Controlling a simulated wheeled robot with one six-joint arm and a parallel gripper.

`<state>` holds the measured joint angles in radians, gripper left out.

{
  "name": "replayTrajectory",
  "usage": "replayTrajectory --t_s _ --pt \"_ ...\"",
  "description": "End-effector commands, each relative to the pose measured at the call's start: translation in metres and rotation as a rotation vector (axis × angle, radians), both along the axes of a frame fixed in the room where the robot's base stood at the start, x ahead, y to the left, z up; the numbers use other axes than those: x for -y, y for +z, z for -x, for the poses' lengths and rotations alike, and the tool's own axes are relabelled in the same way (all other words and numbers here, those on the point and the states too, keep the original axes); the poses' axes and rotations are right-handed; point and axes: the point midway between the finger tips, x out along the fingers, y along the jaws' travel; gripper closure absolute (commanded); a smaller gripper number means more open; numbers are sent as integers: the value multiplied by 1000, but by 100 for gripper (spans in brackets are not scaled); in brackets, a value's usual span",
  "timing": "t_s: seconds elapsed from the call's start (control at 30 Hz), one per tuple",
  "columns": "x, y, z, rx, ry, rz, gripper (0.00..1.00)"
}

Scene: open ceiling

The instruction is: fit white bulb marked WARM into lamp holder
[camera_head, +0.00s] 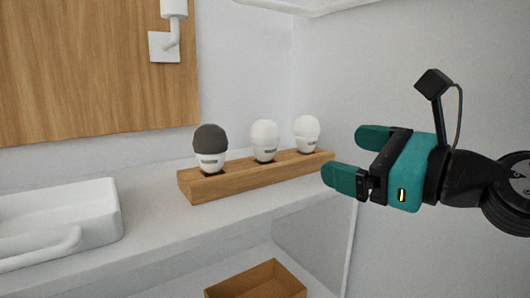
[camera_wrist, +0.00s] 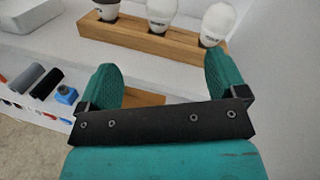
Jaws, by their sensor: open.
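Two white bulbs, one in the middle (camera_head: 264,138) and one at the right end (camera_head: 307,132), stand upright in a wooden block on the counter. A dark-topped bulb (camera_head: 209,145) stands at its left end. The bulbs carry small dark labels, too small to read, so I cannot tell which is WARM. The white lamp holder (camera_head: 168,40) is fixed to the wooden wall panel, its top cut off by the picture edge. My gripper (camera_head: 348,155) is open and empty, right of the block. In the wrist view, the bulbs (camera_wrist: 161,12) are beyond the open fingers (camera_wrist: 160,82).
The wooden block (camera_head: 250,181) sits on a white counter (camera_head: 150,215), with a white basin (camera_head: 60,220) at left. A wooden tray (camera_head: 255,282) lies below. The wrist view shows small items, including a blue one (camera_wrist: 66,95), on a lower shelf.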

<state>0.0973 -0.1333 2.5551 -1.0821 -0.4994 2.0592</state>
Motion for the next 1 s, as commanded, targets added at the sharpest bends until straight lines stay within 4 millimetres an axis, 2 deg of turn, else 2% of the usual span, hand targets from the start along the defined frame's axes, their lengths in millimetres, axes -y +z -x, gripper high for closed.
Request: replayTrajectory --t_s 0.03,0.27,0.7,1.0 --pt "-6 8 -4 -9 6 -1 9" --pt "-31 6 -28 -9 6 6 9" --pt "-47 6 -45 -12 0 8 9" --pt "-77 3 -74 0 4 9 9"
